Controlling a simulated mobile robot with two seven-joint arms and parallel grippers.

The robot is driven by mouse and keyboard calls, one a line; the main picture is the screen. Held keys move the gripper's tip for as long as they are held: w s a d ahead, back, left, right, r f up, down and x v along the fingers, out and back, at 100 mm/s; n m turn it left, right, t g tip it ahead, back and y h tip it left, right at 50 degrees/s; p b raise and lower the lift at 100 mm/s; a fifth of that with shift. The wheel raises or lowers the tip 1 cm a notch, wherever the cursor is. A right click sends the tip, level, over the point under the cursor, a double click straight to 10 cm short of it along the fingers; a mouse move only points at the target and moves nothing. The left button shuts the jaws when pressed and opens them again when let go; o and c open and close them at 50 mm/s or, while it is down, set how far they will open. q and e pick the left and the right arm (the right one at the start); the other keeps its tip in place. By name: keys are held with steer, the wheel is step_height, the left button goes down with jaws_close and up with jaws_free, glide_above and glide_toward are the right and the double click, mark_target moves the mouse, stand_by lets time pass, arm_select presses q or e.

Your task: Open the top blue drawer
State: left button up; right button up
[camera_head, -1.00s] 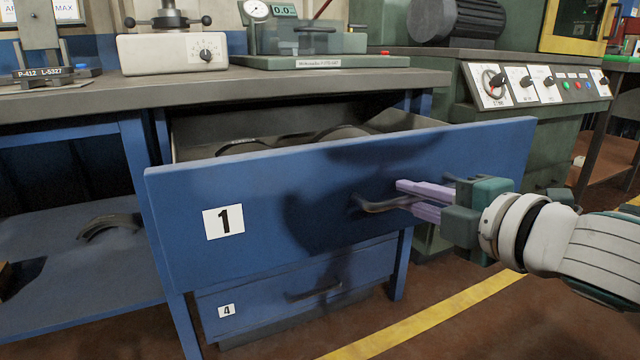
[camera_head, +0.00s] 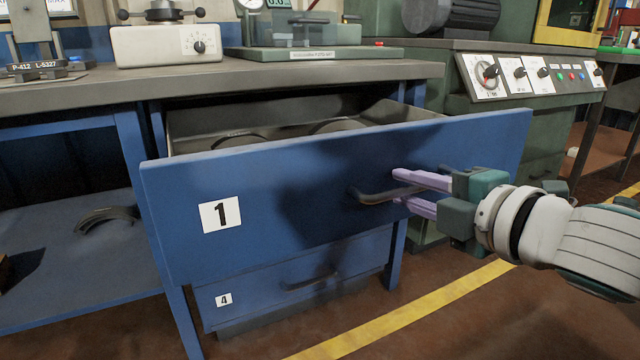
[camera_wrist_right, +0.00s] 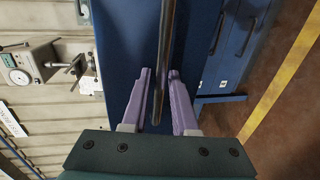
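The top blue drawer (camera_head: 290,190), marked 1, is pulled well out from under the bench, and its inside shows. Its dark bar handle (camera_head: 375,196) is at the right half of the front. My right gripper (camera_head: 397,187) is at the handle with its purple fingers spread, one above and one below the bar. In the right wrist view the handle (camera_wrist_right: 164,60) runs between the two fingers (camera_wrist_right: 160,74), with gaps at the sides. My left gripper is not in view.
Curved dark parts (camera_head: 240,141) lie in the drawer. A closed lower drawer (camera_head: 270,292), marked 4, is below. The bench top (camera_head: 250,75) carries instruments. A green machine (camera_head: 470,80) stands behind right. A similar curved part (camera_head: 106,214) lies on the left shelf.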

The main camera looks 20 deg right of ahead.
steer(key=p+v, duration=0.3)
steer(key=v, duration=0.7)
steer(key=shift+w+d, duration=0.1)
steer(key=s+r+m+g+h+p, duration=0.2)
steer(key=r+m+p, duration=0.3)
steer(key=r+p, duration=0.45)
steer(key=s+r+m+g+h+p, duration=0.25)
steer(key=r+m+p, duration=0.35)
steer(key=p, duration=0.6)
steer(key=s+a+r+m+g+y+p, duration=0.1)
steer(key=s+a+r+m+g+p, duration=0.2)
steer(key=r+p, duration=0.55)
steer(key=s+a+r+m+g+y+p, duration=0.1)
steer(key=s+a+r+g+y+p, duration=0.15)
steer(key=s+r+p, duration=0.5)
steer(key=s+a+r+m+g+p, duration=0.2)
steer(key=a+r+p, duration=0.2)
steer(key=r+p, duration=0.5)
step_height(320, 180, up, 32)
steer(key=p, duration=3.4)
